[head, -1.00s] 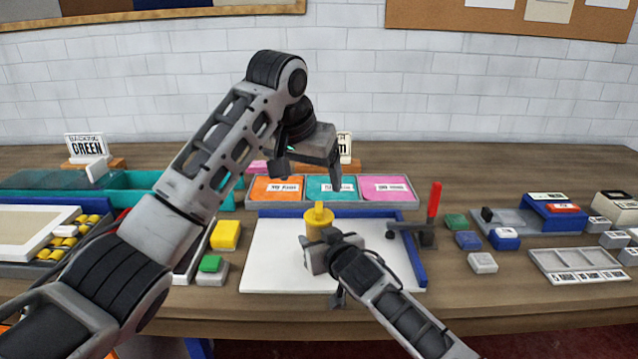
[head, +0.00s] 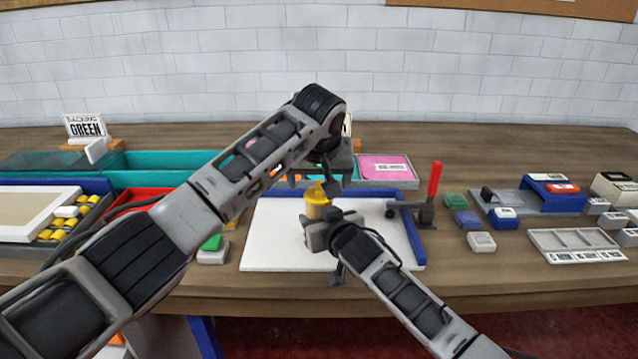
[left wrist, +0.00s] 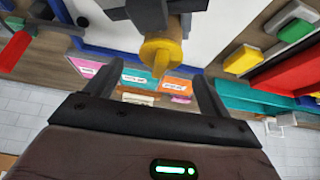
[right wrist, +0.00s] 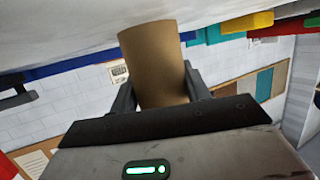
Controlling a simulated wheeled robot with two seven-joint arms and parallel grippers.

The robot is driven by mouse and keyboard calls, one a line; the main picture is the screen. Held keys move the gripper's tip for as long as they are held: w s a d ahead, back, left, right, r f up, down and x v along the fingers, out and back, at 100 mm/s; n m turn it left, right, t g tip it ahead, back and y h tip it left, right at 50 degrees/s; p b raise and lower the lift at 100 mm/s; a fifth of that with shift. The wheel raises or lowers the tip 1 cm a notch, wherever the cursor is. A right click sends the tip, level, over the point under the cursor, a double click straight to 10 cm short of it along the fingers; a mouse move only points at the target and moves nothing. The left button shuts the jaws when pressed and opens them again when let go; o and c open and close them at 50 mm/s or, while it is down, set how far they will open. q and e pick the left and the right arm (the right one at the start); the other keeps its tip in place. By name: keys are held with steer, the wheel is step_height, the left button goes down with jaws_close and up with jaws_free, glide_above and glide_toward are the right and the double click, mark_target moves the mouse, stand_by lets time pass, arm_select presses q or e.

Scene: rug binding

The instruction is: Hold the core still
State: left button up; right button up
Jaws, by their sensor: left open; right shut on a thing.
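The core is a tan-gold upright cylinder (head: 318,210) with a yellow knobbed top, standing at the white board (head: 280,225). Its tan side fills the space between the fingers in the right wrist view (right wrist: 155,55). My right gripper (head: 322,235) is shut on the core from the near side. My left gripper (head: 314,183) is open and empty, just above and behind the core's top. In the left wrist view the yellow knob (left wrist: 160,50) shows beyond and between the open fingertips. My left arm hides part of the bins behind.
A red-handled clamp (head: 433,195) stands right of the core at the board's blue edge (head: 413,240). A pink bin (head: 385,169) lies behind. Small blocks and a grey tray (head: 575,240) are at the right.

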mark_target(319, 187)
arm_select(q)
steer(key=shift+x, duration=1.15)
steer(key=c, duration=1.1)
arm_select(e)
steer(key=shift+f, duration=0.1)
arm_select(q)
steer(key=shift+r, duration=0.1)
steer(key=shift+r, duration=4.15)
arm_select(e)
steer(key=o, duration=1.3)
steer(key=shift+c, duration=0.2)
